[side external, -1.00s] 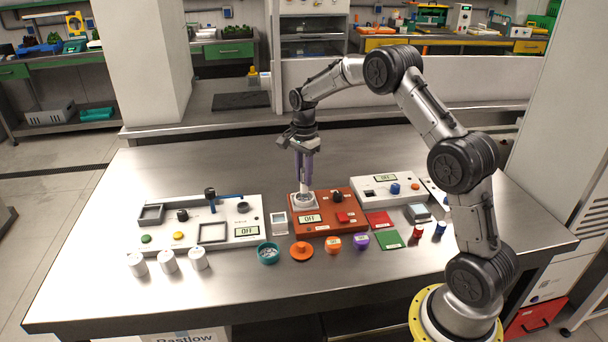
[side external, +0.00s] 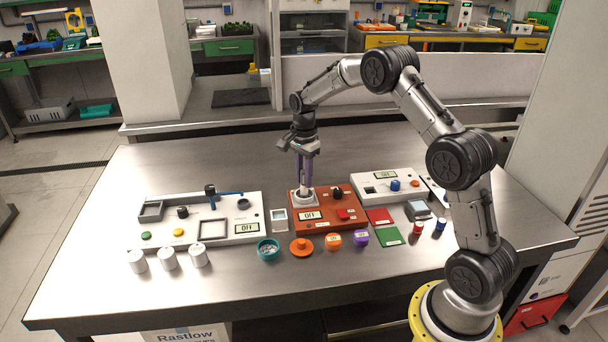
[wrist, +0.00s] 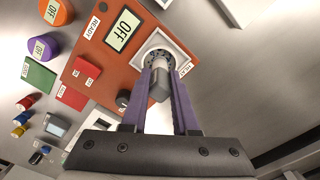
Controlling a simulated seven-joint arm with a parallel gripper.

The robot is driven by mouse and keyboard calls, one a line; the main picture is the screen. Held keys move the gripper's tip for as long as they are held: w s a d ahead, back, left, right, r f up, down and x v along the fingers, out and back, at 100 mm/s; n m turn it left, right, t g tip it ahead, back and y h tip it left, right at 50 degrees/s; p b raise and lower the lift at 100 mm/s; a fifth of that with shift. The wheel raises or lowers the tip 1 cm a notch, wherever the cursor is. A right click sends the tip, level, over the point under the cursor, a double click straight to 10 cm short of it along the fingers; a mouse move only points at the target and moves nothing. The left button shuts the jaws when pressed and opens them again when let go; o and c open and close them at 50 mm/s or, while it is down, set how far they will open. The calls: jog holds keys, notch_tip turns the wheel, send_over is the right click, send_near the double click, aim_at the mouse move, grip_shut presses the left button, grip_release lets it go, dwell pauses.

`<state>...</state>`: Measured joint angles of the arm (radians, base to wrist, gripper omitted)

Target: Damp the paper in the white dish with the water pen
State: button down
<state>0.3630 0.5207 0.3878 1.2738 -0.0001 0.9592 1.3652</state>
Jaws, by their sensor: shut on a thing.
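My gripper (side external: 305,182) has its purple fingers pointing down over the orange unit (side external: 345,217). In the wrist view my gripper (wrist: 168,88) is closed on a slim grey and pale piece (wrist: 160,84). I cannot tell whether this piece is the water pen.
A white unit (side external: 165,237) with a blue rod lies left, another white unit (side external: 372,177) right. White jars (side external: 168,258), a teal bowl (side external: 268,252) and orange and purple pots line the front. Red and green squares lie right. The table behind my gripper is clear.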

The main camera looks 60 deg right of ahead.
jog(key=shift+f, duration=0.4)
dwell(0.8)
jog(key=shift+r, duration=0.1)
jog(key=shift+r, duration=2.65)
